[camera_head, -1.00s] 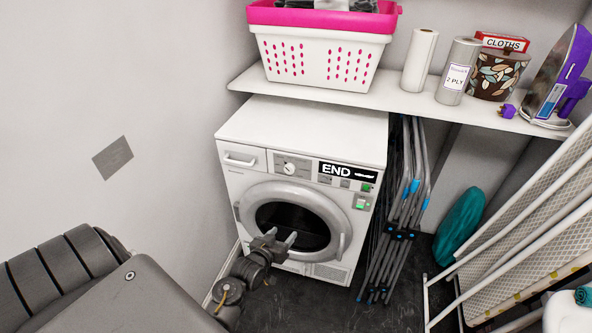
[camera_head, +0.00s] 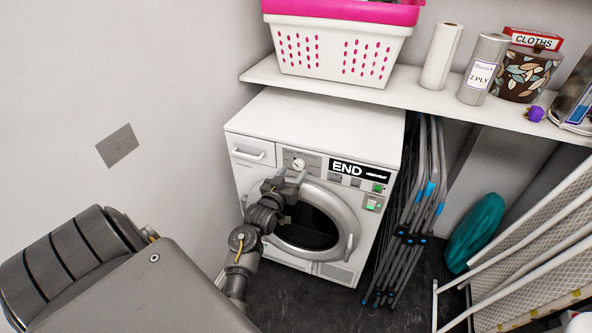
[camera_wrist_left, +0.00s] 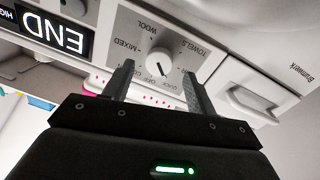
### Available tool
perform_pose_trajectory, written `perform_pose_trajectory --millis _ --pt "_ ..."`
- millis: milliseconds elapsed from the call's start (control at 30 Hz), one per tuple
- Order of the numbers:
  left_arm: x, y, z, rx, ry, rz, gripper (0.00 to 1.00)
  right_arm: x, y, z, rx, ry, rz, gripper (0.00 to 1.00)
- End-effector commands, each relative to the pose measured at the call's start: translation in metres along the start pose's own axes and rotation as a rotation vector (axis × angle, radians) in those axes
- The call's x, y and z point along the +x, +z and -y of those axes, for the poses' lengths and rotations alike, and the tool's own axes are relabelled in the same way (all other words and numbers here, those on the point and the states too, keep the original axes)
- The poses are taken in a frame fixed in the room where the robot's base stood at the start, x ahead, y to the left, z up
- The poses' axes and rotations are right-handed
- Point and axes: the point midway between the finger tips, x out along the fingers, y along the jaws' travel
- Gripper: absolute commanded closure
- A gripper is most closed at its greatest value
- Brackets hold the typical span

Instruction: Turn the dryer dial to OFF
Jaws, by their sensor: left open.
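The white dryer (camera_head: 315,130) stands under the shelf, its display (camera_head: 358,171) reading END. Its round white dial (camera_head: 298,164) is on the panel left of the display. The dial also shows in the left wrist view (camera_wrist_left: 159,62), upside down, with labels including WOOL, MIXED and TOWELS around it and a dark pointer line. My left gripper (camera_head: 289,176) is open just below the dial, in front of the panel. In the wrist view its fingers (camera_wrist_left: 156,85) stand apart on either side of the dial's lower area; I see no clear contact. My right gripper is not in view.
The round door (camera_head: 349,215) is below the panel, close to my left wrist. Folded metal frames (camera_head: 415,215) lean right of the dryer. A shelf (camera_head: 420,97) with a white and pink basket (camera_head: 335,50) overhangs behind. A wall is on the left.

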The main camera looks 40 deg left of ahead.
Motion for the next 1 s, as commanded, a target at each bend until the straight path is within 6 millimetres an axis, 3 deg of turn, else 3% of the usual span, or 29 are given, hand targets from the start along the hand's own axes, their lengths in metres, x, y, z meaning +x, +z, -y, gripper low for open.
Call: perform_pose_trajectory --millis 200,567,900,1000 --pt "0.024 0.001 -0.001 -0.001 0.001 0.001 0.43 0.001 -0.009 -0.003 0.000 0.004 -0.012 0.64" --pt "0.029 0.001 -0.001 0.000 0.001 0.001 0.43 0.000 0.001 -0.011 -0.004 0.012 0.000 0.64" --pt "0.029 0.001 -0.001 0.000 0.001 0.001 0.88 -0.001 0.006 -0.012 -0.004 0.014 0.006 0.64" --pt "0.029 0.001 -0.001 0.002 0.001 0.001 0.88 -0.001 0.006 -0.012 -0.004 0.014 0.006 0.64"
